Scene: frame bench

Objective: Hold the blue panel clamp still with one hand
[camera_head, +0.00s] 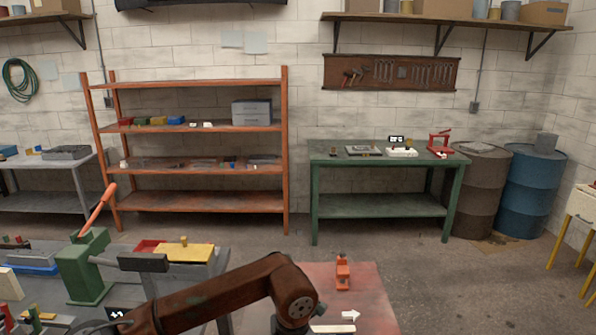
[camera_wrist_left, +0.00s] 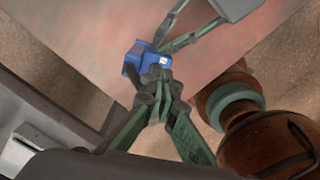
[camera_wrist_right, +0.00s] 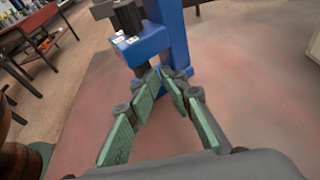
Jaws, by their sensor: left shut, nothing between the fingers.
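The blue panel clamp (camera_wrist_right: 172,35) stands upright on the reddish worn tabletop (camera_wrist_right: 255,90) in the right wrist view. It shows from above in the left wrist view (camera_wrist_left: 135,60). My left gripper (camera_wrist_left: 160,84) is shut and empty, its fingertips close beside the clamp. My right gripper (camera_wrist_right: 161,74) has its fingertips close together at the clamp's lower part; it also shows in the left wrist view (camera_wrist_left: 162,46), coming from the upper right. Whether its fingers hold the clamp is unclear. I do not see the clamp or either gripper in the head view.
An orange clamp (camera_head: 343,272) stands on the reddish tabletop in the head view, near a white arrow-shaped mark (camera_head: 351,314). A green bench (camera_head: 388,206) is against the wall.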

